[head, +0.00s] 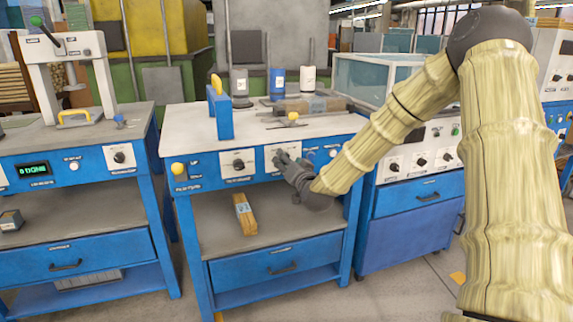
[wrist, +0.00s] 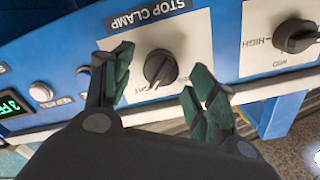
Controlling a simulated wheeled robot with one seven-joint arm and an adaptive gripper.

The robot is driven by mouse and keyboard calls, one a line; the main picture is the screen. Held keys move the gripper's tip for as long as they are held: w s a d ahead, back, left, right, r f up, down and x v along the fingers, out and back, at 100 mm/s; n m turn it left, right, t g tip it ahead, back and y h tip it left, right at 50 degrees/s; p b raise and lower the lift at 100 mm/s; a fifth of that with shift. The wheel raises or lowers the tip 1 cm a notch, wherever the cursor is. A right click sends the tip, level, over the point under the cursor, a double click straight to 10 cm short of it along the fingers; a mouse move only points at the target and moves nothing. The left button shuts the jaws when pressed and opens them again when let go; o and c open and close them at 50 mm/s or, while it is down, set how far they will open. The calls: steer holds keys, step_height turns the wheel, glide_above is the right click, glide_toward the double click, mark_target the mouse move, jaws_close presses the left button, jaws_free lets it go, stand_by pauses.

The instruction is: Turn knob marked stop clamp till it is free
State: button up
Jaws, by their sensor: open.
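The stop clamp knob (wrist: 160,68) is a dark round knob on a white plate, with the label STOP CLAMP (wrist: 130,15) on the blue panel beside it in the wrist view. Small lettering on the plate near the knob is partly hidden and hard to read. My gripper (wrist: 158,80) is open, with one green-padded finger on each side of the knob; a gap shows on both sides. In the head view my gripper (head: 285,162) is at the front panel of the middle blue bench and hides most of the knob.
Another dark knob (wrist: 295,36) sits on its own plate to the right in the wrist view.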

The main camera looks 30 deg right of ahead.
steer(key=shift+w+d, duration=0.15)
steer(key=shift+w, duration=0.5)
steer(key=shift+c, duration=0.2)
steer(key=c, duration=1)
steer(key=shift+o, duration=0.2)
